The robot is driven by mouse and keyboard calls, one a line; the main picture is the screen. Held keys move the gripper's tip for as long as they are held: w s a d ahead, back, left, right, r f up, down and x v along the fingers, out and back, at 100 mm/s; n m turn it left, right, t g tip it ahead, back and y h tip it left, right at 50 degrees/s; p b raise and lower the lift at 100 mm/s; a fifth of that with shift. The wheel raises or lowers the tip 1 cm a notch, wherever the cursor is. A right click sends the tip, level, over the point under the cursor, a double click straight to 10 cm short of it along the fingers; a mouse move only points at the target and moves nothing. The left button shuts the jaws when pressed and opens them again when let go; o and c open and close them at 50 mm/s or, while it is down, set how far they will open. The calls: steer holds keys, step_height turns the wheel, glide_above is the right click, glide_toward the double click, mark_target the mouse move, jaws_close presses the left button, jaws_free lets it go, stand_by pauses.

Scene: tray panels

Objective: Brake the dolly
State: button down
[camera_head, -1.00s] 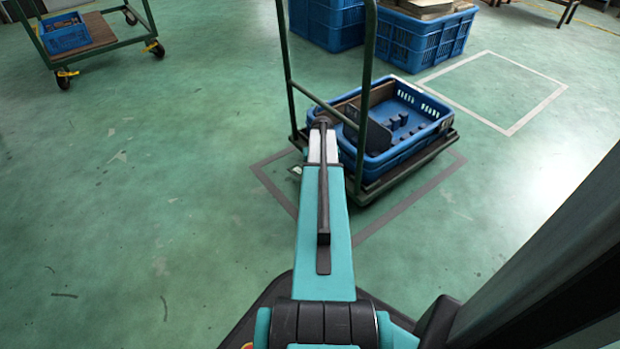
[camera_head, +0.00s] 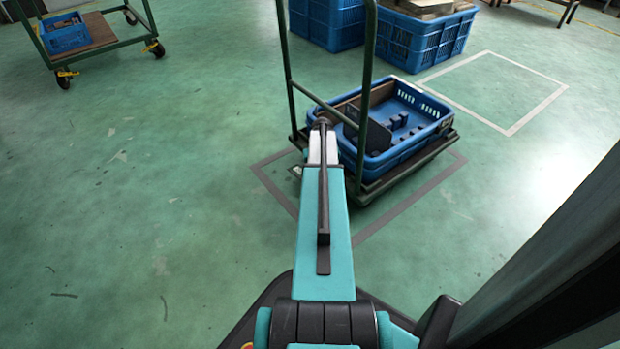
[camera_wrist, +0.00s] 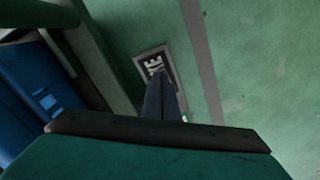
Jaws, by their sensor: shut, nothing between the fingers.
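The dolly (camera_head: 366,70) is a low cart with a tall green push frame, and a blue crate (camera_head: 440,123) rides on its deck. In the wrist view the crate (camera_wrist: 28,95) and the dolly's dark edge (camera_wrist: 106,58) lie at the left. A small framed plate (camera_wrist: 155,66) with white letters on black shows beside that edge, partly covered by my fingers; I read "KE" on it. My gripper (camera_wrist: 161,100) is shut and empty, its tips overlapping the plate's lower part. I cannot tell whether they touch it. In the head view my arm hides the gripper.
A grey floor outline (camera_head: 408,205) surrounds the dolly. A pale outline (camera_head: 500,88) marks an empty floor square at the right. Large blue crates (camera_head: 425,40) stand behind. Another green cart (camera_head: 100,58) stands at the far left. The floor at left is clear.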

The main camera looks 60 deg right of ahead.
steer(key=shift+f, duration=1.45)
stand_by(1.4)
steer(key=shift+r, duration=0.1)
steer(key=shift+r+p, duration=2.9)
steer(key=shift+r, duration=0.55)
